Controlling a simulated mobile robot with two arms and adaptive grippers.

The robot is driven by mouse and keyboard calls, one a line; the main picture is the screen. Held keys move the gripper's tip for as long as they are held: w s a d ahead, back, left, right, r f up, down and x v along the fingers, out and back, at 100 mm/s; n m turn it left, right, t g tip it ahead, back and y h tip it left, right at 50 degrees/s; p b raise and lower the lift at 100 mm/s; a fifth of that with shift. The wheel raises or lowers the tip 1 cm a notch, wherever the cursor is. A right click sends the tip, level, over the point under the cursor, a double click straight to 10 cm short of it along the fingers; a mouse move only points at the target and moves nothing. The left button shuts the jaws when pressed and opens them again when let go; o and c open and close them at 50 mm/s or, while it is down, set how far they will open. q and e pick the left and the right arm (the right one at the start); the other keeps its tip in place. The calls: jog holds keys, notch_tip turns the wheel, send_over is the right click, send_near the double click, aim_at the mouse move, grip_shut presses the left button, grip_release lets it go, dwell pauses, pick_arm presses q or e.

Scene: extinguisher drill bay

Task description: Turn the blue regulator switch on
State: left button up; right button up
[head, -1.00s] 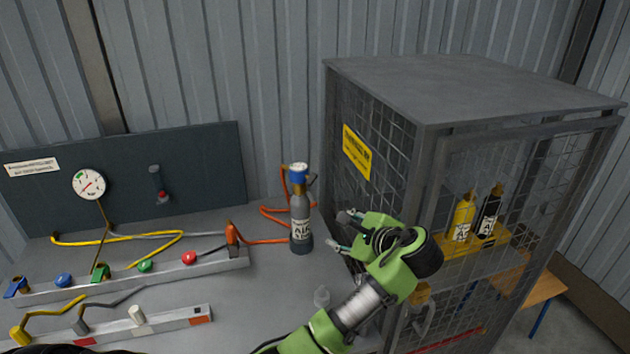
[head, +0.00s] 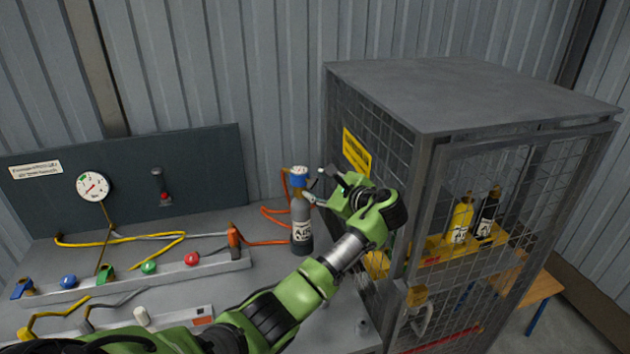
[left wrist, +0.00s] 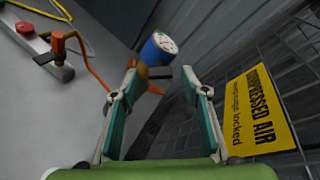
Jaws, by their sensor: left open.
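The blue regulator (head: 299,178) sits on top of a grey air cylinder (head: 301,226) that stands upright on the bench beside the cage. In the left wrist view the regulator (left wrist: 158,47) shows a white gauge face with red marks, just beyond and between the fingertips. My left gripper (head: 320,184) is open and empty, at the regulator's height and just to its right. In the left wrist view its teal-padded fingers (left wrist: 160,72) stand apart; contact with the regulator cannot be told. My right gripper is not in view.
A mesh cage (head: 470,100) with a yellow sign (head: 356,153) stands close on the right. An orange hose (head: 270,242) lies left of the cylinder. A manifold rail (head: 215,264) with coloured knobs and a gauge panel (head: 120,165) are farther left.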

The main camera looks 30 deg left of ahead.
aim_at(312, 183)
pick_arm(q)
jog(key=shift+x, duration=1.1)
jog(key=c, duration=1.1)
